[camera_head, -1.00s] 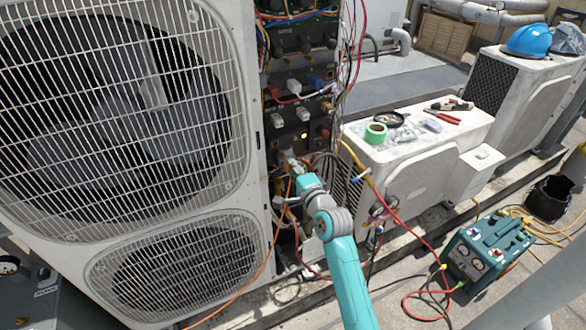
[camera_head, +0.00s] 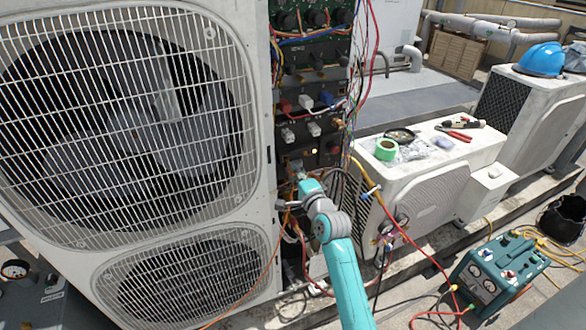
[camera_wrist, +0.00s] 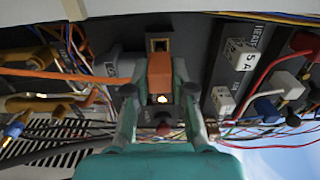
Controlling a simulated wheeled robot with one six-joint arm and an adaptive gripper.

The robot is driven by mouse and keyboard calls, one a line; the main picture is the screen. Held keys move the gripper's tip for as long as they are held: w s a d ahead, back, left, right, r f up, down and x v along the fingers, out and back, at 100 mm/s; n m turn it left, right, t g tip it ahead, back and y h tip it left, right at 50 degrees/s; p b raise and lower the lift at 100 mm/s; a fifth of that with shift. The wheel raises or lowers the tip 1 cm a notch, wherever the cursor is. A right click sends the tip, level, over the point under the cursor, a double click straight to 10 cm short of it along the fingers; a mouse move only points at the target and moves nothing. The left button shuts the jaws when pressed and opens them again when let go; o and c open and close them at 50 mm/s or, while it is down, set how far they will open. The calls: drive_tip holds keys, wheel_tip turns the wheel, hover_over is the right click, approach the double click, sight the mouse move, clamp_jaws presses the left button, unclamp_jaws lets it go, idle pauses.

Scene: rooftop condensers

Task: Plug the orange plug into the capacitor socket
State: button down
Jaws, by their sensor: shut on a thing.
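The orange plug (camera_wrist: 160,72) is between the fingers of my gripper (camera_wrist: 157,92) in the wrist view, and the gripper is shut on it. Just beyond the plug is a small grey block with a square dark opening, which looks like the capacitor socket (camera_wrist: 158,44). The plug overlaps its lower part, so I cannot tell whether they touch. In the head view my gripper (camera_head: 302,178) is at the lower part of the condenser's open panel, and the plug and socket are too small to make out there.
An orange cable (camera_wrist: 62,76) runs left from the plug. Loose wires hang beside the panel (camera_head: 310,110). The large fan unit (camera_head: 130,130) stands left. A smaller white condenser (camera_head: 430,150) with tools and green tape stands right. A teal gauge machine (camera_head: 497,275) sits on the roof.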

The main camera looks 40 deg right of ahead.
drive_tip(key=shift+x, duration=1.7)
idle(2.1)
drive_tip(key=c, duration=0.9)
unclamp_jaws()
drive_tip(key=shift+s, duration=0.1)
drive_tip(key=v, duration=1.2)
drive_tip(key=s+a+f+n+g+y, duration=0.1)
drive_tip(key=s+a+f+n, duration=0.4)
drive_tip(key=s+a, duration=0.4)
drive_tip(key=s+a+f+n+g+y, duration=0.1)
drive_tip(key=s+a+f+n, duration=0.3)
drive_tip(key=s+a+f, duration=0.45)
drive_tip(key=s+a+r+n+y, duration=0.1)
drive_tip(key=s+n, duration=0.3)
drive_tip(key=s, duration=0.4)
drive_tip(key=s+a+r+n+y, duration=0.1)
drive_tip(key=s+a+r+n, duration=0.2)
drive_tip(key=s, duration=0.5)
drive_tip(key=s+a+r+n+y, duration=0.1)
drive_tip(key=s+a+r+n, duration=0.1)
drive_tip(key=s+n, duration=0.3)
drive_tip(key=s+r, duration=0.1)
drive_tip(key=s, duration=0.2)
drive_tip(key=shift+a+g, duration=0.3)
drive_tip(key=shift+a, duration=0.05)
